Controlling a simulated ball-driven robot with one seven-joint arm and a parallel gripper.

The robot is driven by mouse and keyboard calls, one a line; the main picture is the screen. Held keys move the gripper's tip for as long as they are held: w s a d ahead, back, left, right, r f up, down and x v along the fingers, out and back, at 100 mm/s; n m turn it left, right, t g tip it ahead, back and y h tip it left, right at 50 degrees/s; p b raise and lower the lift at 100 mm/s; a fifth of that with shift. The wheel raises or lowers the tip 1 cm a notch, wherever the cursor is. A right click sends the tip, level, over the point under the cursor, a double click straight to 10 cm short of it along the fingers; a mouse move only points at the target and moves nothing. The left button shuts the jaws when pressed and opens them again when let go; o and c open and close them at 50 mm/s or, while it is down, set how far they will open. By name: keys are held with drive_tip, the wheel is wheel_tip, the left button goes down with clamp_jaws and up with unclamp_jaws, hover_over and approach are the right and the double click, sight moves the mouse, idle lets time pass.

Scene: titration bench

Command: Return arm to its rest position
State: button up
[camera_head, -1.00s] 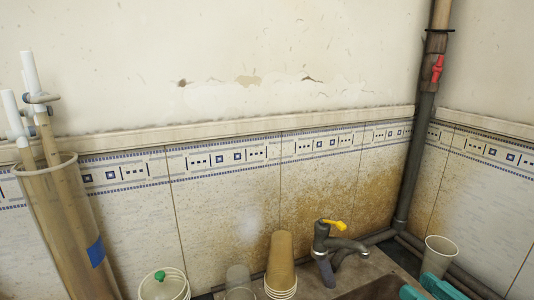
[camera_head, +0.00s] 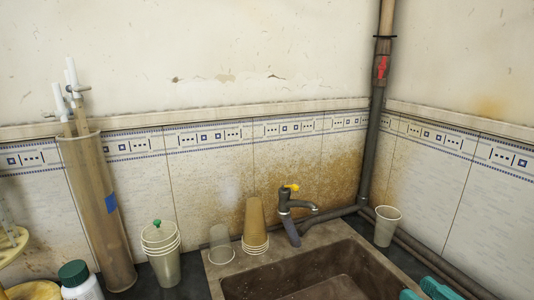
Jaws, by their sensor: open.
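My gripper (camera_head: 424,292) shows only in part at the bottom right edge of the head view, as two teal finger pieces with a gap between them. It is open, with nothing seen between the fingers. It appears in front of the right end of the sink (camera_head: 325,264). The rest of the gripper and my arm are out of view below the picture.
A faucet with yellow handle (camera_head: 290,205) stands behind the sink. Stacked brown cups (camera_head: 256,222), a clear cup (camera_head: 221,245) and lidded white cups (camera_head: 160,250) are left of it. A pale cup (camera_head: 387,226), tall tube (camera_head: 100,205) and green-capped bottle (camera_head: 80,282) stand nearby.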

drive_tip(key=s+f+m+g+h, duration=0.1)
drive_tip(key=s+f+g, duration=0.1)
drive_tip(key=f, duration=0.4)
drive_tip(key=s+f+m+g+h, duration=0.1)
drive_tip(key=s+f+g, duration=0.1)
drive_tip(key=f, duration=0.5)
drive_tip(key=s+f+g+h, duration=0.1)
drive_tip(key=s+f+g, duration=0.1)
drive_tip(key=f, duration=0.5)
drive_tip(key=shift+s+a+f+m+g, duration=0.2)
drive_tip(key=shift+s+m+g, duration=0.2)
drive_tip(key=shift+g, duration=0.2)
drive_tip(key=s+d+f+m+g+h, duration=0.1)
drive_tip(key=s+f+g+h, duration=0.1)
drive_tip(key=s+f+g, duration=0.2)
drive_tip(key=s+d+f+m+g+h, duration=0.1)
drive_tip(key=s+f+g, duration=0.3)
drive_tip(key=s+f, duration=0.4)
drive_tip(key=s+d+h, duration=0.1)
drive_tip(key=s, duration=0.4)
drive_tip(key=shift+d+f, duration=0.2)
drive_tip(key=shift+d, duration=0.05)
